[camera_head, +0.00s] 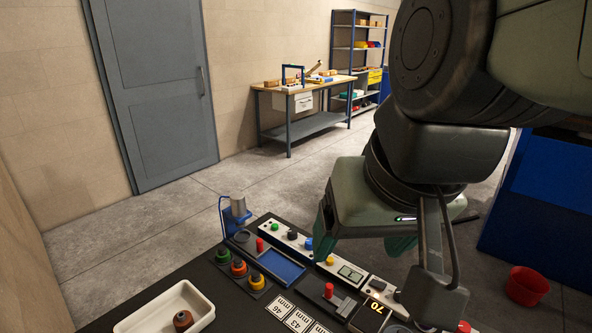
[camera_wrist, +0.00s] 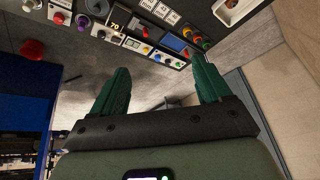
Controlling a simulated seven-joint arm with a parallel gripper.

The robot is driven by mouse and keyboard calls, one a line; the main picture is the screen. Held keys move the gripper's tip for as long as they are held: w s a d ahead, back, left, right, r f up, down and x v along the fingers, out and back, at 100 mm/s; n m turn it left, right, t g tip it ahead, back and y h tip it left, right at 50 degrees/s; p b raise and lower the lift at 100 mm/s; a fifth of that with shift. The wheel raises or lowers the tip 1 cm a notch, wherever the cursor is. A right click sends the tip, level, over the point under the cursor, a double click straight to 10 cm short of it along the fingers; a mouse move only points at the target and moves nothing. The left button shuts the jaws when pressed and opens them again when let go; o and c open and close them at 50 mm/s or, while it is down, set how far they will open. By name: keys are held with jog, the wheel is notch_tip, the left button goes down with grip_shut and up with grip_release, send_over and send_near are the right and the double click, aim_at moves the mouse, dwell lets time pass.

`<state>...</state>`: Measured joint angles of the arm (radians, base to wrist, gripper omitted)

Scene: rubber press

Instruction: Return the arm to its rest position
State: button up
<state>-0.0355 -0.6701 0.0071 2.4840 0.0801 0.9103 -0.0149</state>
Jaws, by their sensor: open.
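My gripper (camera_wrist: 157,82) shows in the wrist view with its two green fingers spread wide apart and nothing between them. In the head view my gripper (camera_head: 368,243) hangs at the right, above and behind the dark bench top, partly hidden by my own arm. The fingers look clear of the bench items, though the exact gap is hard to tell. The row of press controls and blocks (camera_head: 284,238) lies on the bench below and left of the gripper. They also show upside down at the top of the wrist view (camera_wrist: 140,46).
A white tray (camera_head: 205,308) with a brown round part (camera_head: 183,320) stands at the front left. A blue stand with a grey cup (camera_head: 238,205) is at the bench's far edge. A red bucket (camera_head: 527,287) is on the floor by a blue panel (camera_head: 548,190). Open floor lies behind.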

jog(key=shift+s+d+r+t+h, duration=0.2)
jog(key=shift+d+r+h, duration=0.1)
jog(key=shift+d, duration=0.15)
jog(key=shift+s+d+r+t+h, duration=0.2)
jog(key=shift+d+r, duration=0.1)
jog(key=shift+d, duration=0.15)
dwell(0.6)
